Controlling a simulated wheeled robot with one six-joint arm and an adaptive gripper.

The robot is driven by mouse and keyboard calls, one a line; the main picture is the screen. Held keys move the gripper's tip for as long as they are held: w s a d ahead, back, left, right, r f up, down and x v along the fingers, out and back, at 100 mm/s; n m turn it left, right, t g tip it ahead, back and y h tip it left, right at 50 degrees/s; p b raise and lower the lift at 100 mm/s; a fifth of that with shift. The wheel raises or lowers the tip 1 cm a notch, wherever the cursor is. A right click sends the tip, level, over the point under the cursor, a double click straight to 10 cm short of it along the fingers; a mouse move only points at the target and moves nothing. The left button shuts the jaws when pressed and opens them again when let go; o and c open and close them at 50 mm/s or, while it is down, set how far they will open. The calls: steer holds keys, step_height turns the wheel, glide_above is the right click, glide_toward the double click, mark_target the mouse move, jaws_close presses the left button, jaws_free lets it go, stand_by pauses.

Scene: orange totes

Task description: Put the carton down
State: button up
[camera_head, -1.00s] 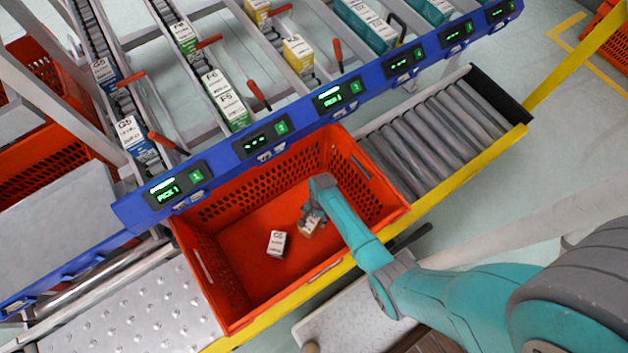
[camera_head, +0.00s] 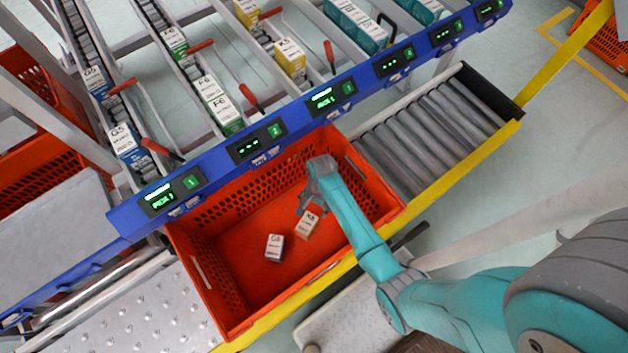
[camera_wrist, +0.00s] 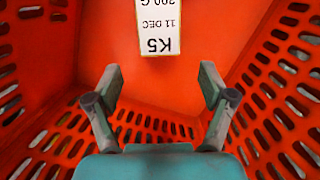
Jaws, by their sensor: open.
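The carton, labelled K5 (camera_head: 307,224), stands on the floor of the orange tote (camera_head: 200,262), right of the tote's middle. In the wrist view its white label (camera_wrist: 158,28) shows at the top, upside down, beyond the fingertips. My gripper (camera_head: 305,203) is inside the tote, just behind and above the carton, apart from it. In the wrist view my gripper (camera_wrist: 160,85) is open, with only the orange tote between its fingers.
A second carton, labelled G5 (camera_head: 274,247), stands just left of the K5 carton. A blue rail with green displays (camera_head: 250,147) runs along the tote's back side. Grey rollers (camera_head: 440,125) lie right of the tote, and a studded metal plate (camera_head: 150,305) lies left.

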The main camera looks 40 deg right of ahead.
steer(key=shift+w+d+r, duration=0.1)
steer(key=shift+d+r, duration=0.05)
steer(key=shift+r, duration=0.5)
steer(key=shift+d+r, duration=0.1)
steer(key=shift+r, duration=0.55)
